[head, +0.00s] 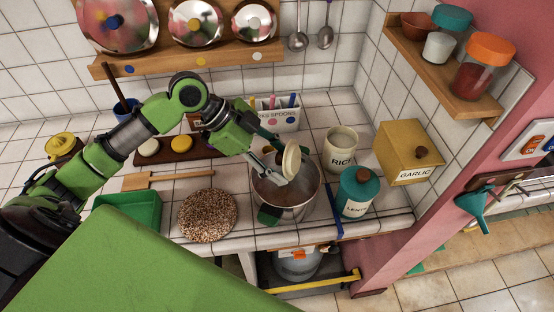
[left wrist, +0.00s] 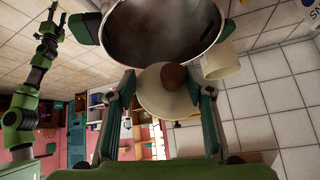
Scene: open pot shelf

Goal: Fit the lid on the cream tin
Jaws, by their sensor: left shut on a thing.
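The cream tin (head: 341,150), labelled RICE, stands upright and open on the tiled counter. It also shows in the left wrist view (left wrist: 221,62), right of the pot's rim. My left gripper (head: 280,160) is shut on the cream lid (head: 291,161), which is tilted steeply on edge above the steel pot, left of the tin and apart from it. In the left wrist view the lid (left wrist: 160,102) sits between both fingers, its brown knob (left wrist: 174,76) showing. My right arm shows at the left of that view; its gripper (left wrist: 49,22) is too small to read.
The steel pot (head: 285,207) stands under the lid. A teal LENTILS tin (head: 357,193) and yellow GARLIC box (head: 403,153) stand right. A white spoons holder (head: 272,116) is behind.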

